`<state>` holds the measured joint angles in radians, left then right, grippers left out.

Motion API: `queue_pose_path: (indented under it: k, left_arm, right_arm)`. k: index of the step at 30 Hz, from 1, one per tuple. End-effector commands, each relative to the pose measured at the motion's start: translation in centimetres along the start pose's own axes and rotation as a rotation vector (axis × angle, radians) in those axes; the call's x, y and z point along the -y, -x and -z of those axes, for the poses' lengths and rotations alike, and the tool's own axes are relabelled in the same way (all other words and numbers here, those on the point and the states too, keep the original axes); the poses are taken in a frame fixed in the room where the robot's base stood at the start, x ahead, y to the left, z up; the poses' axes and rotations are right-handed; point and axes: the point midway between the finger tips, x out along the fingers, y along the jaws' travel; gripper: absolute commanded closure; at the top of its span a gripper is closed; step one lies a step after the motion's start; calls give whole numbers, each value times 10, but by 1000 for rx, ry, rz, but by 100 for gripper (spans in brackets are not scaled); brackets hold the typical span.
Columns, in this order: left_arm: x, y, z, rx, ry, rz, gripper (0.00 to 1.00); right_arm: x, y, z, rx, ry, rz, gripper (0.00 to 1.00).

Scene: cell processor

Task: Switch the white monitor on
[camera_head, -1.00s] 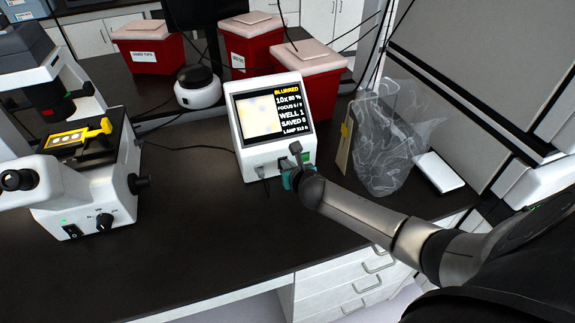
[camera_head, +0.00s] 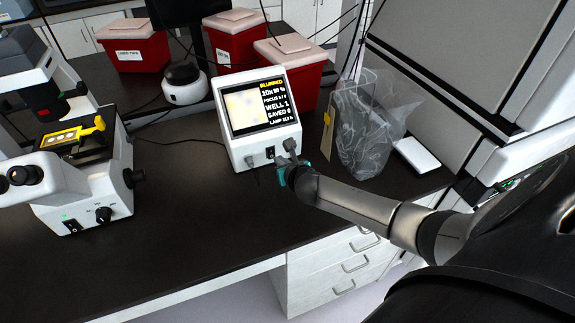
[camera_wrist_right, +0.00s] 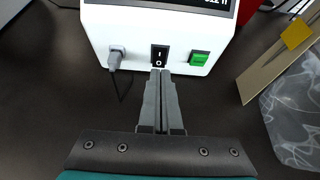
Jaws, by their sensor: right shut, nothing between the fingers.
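The white monitor (camera_head: 236,149) stands on the dark bench, its screen (camera_head: 258,107) lit with a pale picture and text reading "BLURRED", "10x" and "WELL 1". In the right wrist view its lower front (camera_wrist_right: 135,43) shows a black rocker switch (camera_wrist_right: 159,55), with a plugged-in cable (camera_wrist_right: 116,58) to its left and a green button (camera_wrist_right: 199,58) to its right. My right gripper (camera_wrist_right: 160,72) is shut and empty, its tips just below the rocker switch; I cannot tell whether they touch it. In the head view this gripper (camera_head: 289,148) is in front of the monitor's lower right. My left gripper is not in view.
A microscope (camera_head: 75,185) stands at the left. A round white device (camera_head: 186,92) and red bins (camera_head: 234,44) are behind the monitor. A clear bag (camera_head: 366,140) and a tan board (camera_head: 331,133) stand to the right. The bench in front is clear.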

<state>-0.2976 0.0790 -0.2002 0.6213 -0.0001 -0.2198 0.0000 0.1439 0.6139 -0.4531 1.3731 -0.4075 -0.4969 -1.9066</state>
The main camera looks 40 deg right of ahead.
Motion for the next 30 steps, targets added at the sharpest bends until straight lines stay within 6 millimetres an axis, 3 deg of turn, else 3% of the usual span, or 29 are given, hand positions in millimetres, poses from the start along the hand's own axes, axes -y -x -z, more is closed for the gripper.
queue_pose_path:
  k: [6, 15, 21, 30]
  left_arm:
    - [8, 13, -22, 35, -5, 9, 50]
    - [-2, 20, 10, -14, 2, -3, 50]
    - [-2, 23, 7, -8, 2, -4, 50]
    - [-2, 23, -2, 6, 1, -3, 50]
  right_arm:
    - [-1, 34, -12, 2, 2, -4, 100]
    - [-2, 73, -22, 1, 2, -5, 100]
    - [-1, 89, -26, 2, 0, -3, 100]
    - [-2, 93, -28, 2, -1, -3, 100]
